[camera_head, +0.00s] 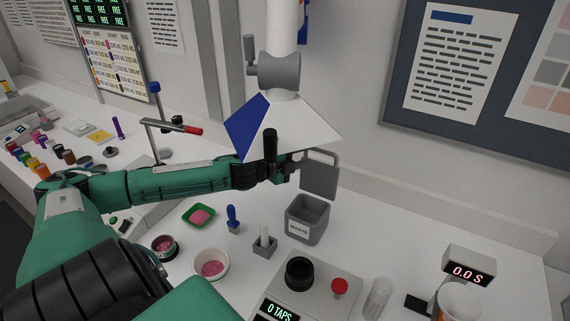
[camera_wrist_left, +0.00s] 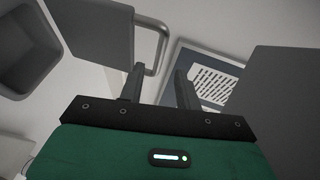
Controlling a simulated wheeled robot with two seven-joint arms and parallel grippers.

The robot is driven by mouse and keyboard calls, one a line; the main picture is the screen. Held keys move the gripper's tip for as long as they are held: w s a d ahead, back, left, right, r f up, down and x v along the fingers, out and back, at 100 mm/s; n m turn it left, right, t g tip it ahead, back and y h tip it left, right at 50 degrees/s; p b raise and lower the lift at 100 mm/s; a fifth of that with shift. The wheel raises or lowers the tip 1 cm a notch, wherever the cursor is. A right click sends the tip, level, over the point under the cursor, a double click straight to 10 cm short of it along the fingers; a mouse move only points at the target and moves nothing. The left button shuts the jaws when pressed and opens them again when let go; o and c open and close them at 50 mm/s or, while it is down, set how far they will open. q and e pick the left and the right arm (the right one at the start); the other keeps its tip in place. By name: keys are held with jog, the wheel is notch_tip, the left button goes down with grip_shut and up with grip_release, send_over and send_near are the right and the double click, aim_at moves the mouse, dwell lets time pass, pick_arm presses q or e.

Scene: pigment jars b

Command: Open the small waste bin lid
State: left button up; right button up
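The small grey waste bin (camera_head: 306,219) stands on the white counter with a "WASTE" label on its front. Its lid (camera_head: 320,178) is swung up, standing roughly upright above the bin's back edge, and the bin's mouth is uncovered. My left gripper (camera_head: 294,170) is beside the lid, at its left. In the left wrist view, the lid (camera_wrist_left: 95,28) and its loop handle (camera_wrist_left: 163,45) are just beyond my left fingers (camera_wrist_left: 159,72). The fingers are apart, with the handle near their tips; whether they touch it I cannot tell. My right gripper is in neither view.
A white and blue hood (camera_head: 290,128) hangs just above my left gripper. A pot with a white stick (camera_head: 264,246), a blue-handled tool (camera_head: 233,220) and a tap counter device (camera_head: 300,295) stand near the bin. A timer (camera_head: 468,268) is at right.

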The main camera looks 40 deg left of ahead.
pick_arm(q)
jog(key=d+v, duration=0.1)
jog(key=v, duration=0.5)
jog(key=shift+a, duration=0.5)
dwell(0.4)
jog(key=shift+s, duration=0.1)
dwell(0.4)
